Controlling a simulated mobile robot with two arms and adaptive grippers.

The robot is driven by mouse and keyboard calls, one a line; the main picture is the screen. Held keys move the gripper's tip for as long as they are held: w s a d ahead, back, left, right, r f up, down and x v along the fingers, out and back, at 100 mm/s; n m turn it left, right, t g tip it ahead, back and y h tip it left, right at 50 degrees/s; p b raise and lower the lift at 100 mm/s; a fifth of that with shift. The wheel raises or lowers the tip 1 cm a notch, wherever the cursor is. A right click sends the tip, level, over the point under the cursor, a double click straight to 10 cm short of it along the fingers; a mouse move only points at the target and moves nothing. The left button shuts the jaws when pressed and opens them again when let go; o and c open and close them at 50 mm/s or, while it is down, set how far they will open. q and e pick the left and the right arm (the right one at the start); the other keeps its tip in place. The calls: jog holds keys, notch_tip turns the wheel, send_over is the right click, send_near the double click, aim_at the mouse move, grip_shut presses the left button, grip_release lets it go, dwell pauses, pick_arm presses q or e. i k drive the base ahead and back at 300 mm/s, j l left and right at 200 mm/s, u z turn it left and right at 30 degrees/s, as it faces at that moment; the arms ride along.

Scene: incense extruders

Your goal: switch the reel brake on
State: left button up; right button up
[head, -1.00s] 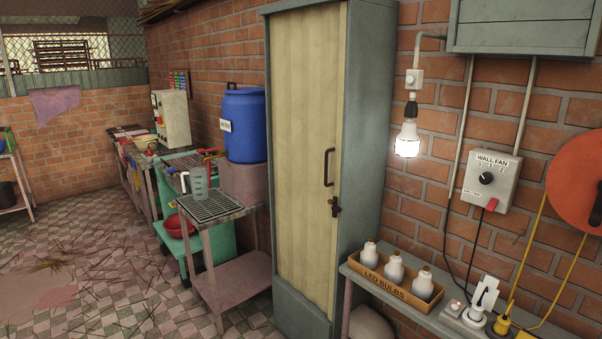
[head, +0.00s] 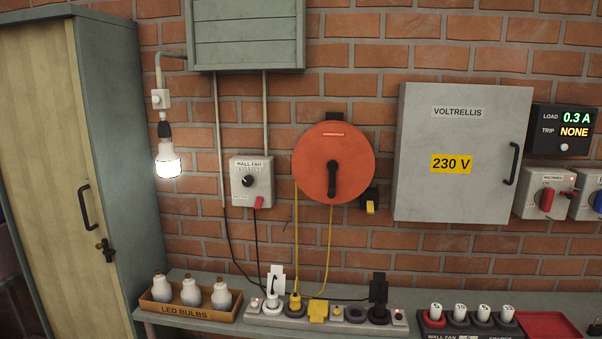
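An orange cable reel (head: 352,153) hangs on the brick wall in the middle of the head view, with a black crank handle (head: 332,180) pointing down. A small black fitting with a yellow part (head: 370,206) sits at the reel's lower right edge; it may be the reel brake, but its position is too small to read. A yellow cable (head: 329,245) hangs from the reel towards the bench. Neither of my grippers shows in this view.
A bench (head: 265,328) below the reel carries a power strip (head: 351,326) with several plugs and a box of bulbs (head: 190,303). A wall fan switch (head: 250,182) is left of the reel. A grey 230 V cabinet (head: 460,190) is to the right.

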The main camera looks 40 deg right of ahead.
aim_at(370, 204)
jog(key=z, duration=1.55)
